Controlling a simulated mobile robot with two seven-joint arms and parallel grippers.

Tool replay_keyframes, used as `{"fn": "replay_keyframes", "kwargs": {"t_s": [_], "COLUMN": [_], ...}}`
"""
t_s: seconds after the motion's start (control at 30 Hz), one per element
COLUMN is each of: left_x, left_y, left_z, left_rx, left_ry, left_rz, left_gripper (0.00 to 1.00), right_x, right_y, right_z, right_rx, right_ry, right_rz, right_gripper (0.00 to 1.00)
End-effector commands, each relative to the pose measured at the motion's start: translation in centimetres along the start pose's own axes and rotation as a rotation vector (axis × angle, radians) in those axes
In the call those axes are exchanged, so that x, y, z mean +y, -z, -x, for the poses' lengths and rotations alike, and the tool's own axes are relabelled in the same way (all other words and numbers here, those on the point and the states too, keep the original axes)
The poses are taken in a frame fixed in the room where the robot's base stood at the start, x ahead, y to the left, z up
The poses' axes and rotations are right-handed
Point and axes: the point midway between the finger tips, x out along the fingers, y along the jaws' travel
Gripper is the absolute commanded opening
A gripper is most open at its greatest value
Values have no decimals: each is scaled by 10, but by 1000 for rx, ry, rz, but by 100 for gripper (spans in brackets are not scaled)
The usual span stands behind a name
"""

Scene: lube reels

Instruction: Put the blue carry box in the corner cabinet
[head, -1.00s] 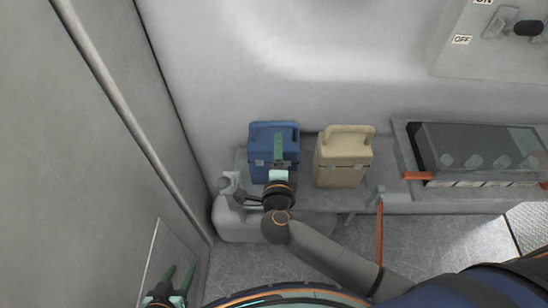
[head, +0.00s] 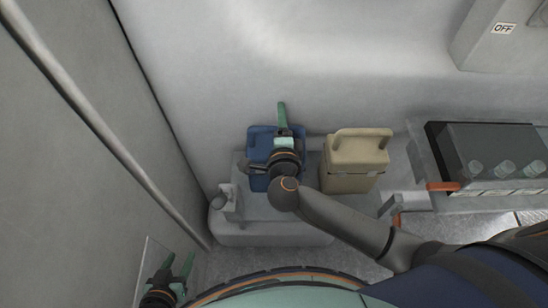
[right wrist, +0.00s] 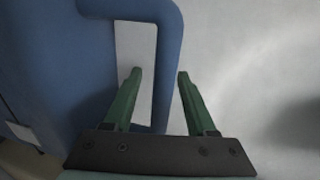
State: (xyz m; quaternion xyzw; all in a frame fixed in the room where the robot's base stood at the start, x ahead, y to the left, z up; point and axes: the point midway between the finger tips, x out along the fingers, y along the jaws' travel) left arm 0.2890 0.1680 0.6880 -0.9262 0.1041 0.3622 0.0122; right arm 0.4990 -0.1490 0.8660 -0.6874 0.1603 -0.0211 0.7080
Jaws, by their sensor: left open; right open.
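The blue carry box (head: 258,180) stands on a grey ledge against the back wall, partly hidden by my right arm. My right gripper (head: 282,108) is above it, its green fingers reaching past the box toward the wall. In the right wrist view, the box's blue handle (right wrist: 168,60) passes between the open fingers (right wrist: 158,85); whether they touch it I cannot tell. My left gripper (head: 178,262) is open and empty at the lower left. I cannot identify the corner cabinet in these views.
A beige carry box (head: 353,168) stands just right of the blue one. Farther right is a dark-lidded case (head: 500,150) with an orange handle (head: 442,186). A grey wall (head: 60,150) with a long rail closes the left side.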

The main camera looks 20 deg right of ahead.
Motion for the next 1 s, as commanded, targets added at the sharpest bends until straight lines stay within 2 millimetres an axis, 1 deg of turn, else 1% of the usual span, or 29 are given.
{"fn": "replay_keyframes", "kwargs": {"t_s": [0.2, 0.7, 1.0], "left_x": [0, 1, 1], "left_y": [0, -1, -1], "left_z": [0, 1, 1], "left_rx": [-1, -2, -2], "left_ry": [-1, -1, -1], "left_rz": [0, 1, 1], "left_gripper": [50, 50, 50], "right_x": [0, 0, 0], "right_y": [0, 0, 0], "right_z": [0, 0, 0], "right_rx": [0, 0, 0], "right_ry": [0, 0, 0], "right_rz": [0, 0, 0], "right_gripper": [57, 1, 0]}}
